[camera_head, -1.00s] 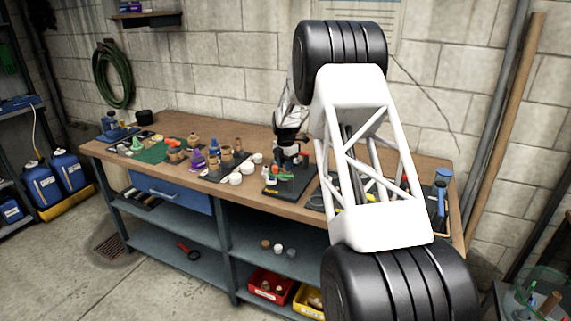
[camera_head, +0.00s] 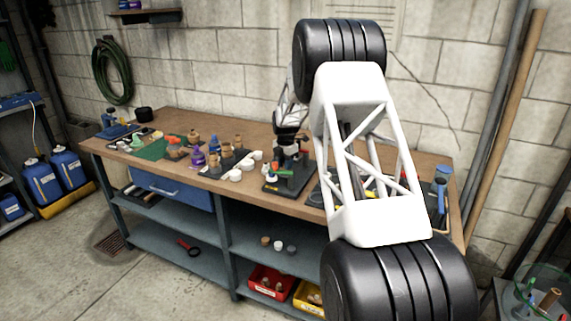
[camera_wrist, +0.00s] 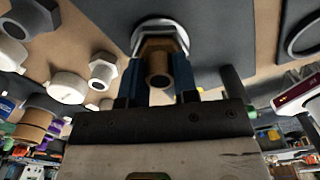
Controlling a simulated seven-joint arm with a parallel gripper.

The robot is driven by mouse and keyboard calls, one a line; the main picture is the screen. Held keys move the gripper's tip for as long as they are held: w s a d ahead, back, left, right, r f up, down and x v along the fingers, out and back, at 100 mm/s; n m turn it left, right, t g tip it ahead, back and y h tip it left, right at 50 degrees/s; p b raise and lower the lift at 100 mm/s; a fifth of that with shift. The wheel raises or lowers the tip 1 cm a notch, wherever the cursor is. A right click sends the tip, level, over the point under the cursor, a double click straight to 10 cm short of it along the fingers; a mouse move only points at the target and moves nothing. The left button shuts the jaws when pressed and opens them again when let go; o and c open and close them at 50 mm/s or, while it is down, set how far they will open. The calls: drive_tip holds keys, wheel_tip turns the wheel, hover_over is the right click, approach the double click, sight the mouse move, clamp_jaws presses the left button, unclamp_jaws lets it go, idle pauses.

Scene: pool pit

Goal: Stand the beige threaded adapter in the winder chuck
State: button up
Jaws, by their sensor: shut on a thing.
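My gripper (camera_wrist: 159,82) shows in the wrist view with its two blue-lined fingers shut on the beige threaded adapter (camera_wrist: 158,64). The adapter's round, hollow tan end faces the camera between the fingers. A pale ring with a hex outline (camera_wrist: 160,32) lies just behind it over a dark plate (camera_wrist: 215,30); I cannot tell whether they touch. In the head view my gripper (camera_head: 290,140) is above a black-based device (camera_head: 290,183), probably the winder. My arm and gripper hide much of it, and the adapter cannot be made out there.
White fittings, including a hex one (camera_wrist: 103,68) and a round cap (camera_wrist: 68,87), lie left in the wrist view. Several bottles and tan fittings crowd the left of the bench (camera_head: 330,207). A blue-topped item (camera_head: 440,185) stands at its right end.

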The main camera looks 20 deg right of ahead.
idle(0.3)
drive_tip(key=o, duration=1)
drive_tip(key=shift+o, duration=0.4)
drive_tip(key=o, duration=0.3)
drive_tip(key=shift+r, duration=0.15)
drive_tip(key=shift+r, duration=3.75)
drive_tip(key=shift+r, duration=0.1)
